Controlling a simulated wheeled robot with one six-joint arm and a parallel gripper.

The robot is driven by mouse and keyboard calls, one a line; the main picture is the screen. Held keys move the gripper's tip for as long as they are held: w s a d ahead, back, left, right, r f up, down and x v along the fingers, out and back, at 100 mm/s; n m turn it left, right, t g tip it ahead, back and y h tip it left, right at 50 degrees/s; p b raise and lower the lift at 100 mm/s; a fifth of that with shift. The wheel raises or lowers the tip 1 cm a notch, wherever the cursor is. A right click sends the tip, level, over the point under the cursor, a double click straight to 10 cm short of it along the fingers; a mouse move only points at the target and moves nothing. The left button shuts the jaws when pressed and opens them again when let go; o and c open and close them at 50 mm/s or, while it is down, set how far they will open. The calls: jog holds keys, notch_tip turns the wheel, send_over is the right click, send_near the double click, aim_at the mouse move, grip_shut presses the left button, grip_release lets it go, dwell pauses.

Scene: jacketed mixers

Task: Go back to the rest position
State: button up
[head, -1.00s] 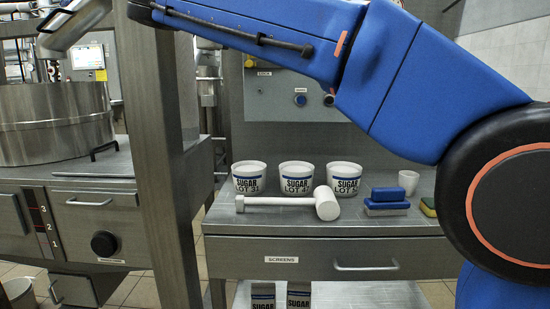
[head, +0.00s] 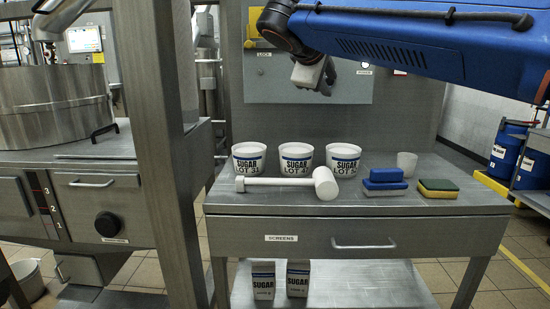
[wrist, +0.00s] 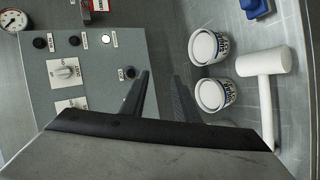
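My gripper (head: 316,78) is in front of the grey control panel, above the bench and its sugar tubs. In the wrist view its two dark fingers (wrist: 163,78) stand apart with nothing between them. My blue arm reaches in from the upper right and covers part of the panel's top.
A steel post (head: 165,150) and mixer bowl (head: 55,105) stand left; blue drums (head: 505,150) right.

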jog(key=s+d+f+m+g+y, duration=0.1)
jog(key=s+d+f+m+g, duration=0.1)
jog(key=s+d+f, duration=0.45)
jog(key=s+d+f+m+g+y, duration=0.1)
jog(key=s+d+f, duration=0.25)
jog(key=f, duration=0.55)
jog(key=s+d+f+m+g, duration=0.2)
jog(key=s+d+f, duration=0.3)
jog(key=s+f, duration=0.15)
jog(key=s+f+m+y, duration=0.2)
jog(key=s+f+m, duration=0.1)
jog(key=s+f, duration=0.4)
jog(key=s+d+f+m+g+y, duration=0.1)
jog(key=s+f+m, duration=0.2)
jog(key=s+f, duration=0.5)
notch_tip(320, 180, down, 6)
jog(key=shift+s+r+g+y, duration=0.2)
jog(key=shift+g+y, duration=0.1)
jog(key=shift+y, duration=0.1)
